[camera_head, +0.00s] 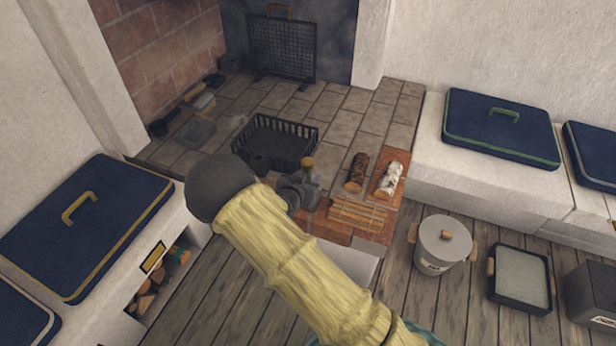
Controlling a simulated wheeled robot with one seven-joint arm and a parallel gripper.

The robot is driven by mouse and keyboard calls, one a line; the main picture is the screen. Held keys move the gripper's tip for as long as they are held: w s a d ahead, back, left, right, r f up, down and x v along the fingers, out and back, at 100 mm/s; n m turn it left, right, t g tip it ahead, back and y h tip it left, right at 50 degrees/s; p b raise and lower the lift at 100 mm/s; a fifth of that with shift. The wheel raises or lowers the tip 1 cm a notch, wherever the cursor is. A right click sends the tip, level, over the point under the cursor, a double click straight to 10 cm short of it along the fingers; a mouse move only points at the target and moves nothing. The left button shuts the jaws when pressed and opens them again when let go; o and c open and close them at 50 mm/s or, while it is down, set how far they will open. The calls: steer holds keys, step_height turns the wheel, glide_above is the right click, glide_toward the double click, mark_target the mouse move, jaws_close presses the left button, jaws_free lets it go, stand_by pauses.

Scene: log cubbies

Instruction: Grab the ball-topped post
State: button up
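A small brown post with a rounded top (308,164) stands up at the gripper, near the front right corner of the black basket; it looks like the ball-topped post. Only its upper part shows. My gripper (303,188) is dark grey and right at the post, overlapping its lower part in this view. My arm crosses the foreground and hides part of what lies below. The fingers are small and dark, so I cannot tell whether they are closed on the post or only beside it.
A black basket (273,143) stands on the stone floor behind the gripper. A dark log (357,172), a white-barked log (390,179) and a bundle of sticks (358,213) lie to the right. A lidded grey bucket (441,245) stands on the wooden floor. Benches flank both sides.

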mark_target(308, 159)
jaws_close()
steer(key=shift+r, duration=0.1)
step_height(308, 159, up, 10)
steer(key=p, duration=0.4)
steer(key=shift+d+p, duration=0.1)
steer(key=shift+p, duration=0.2)
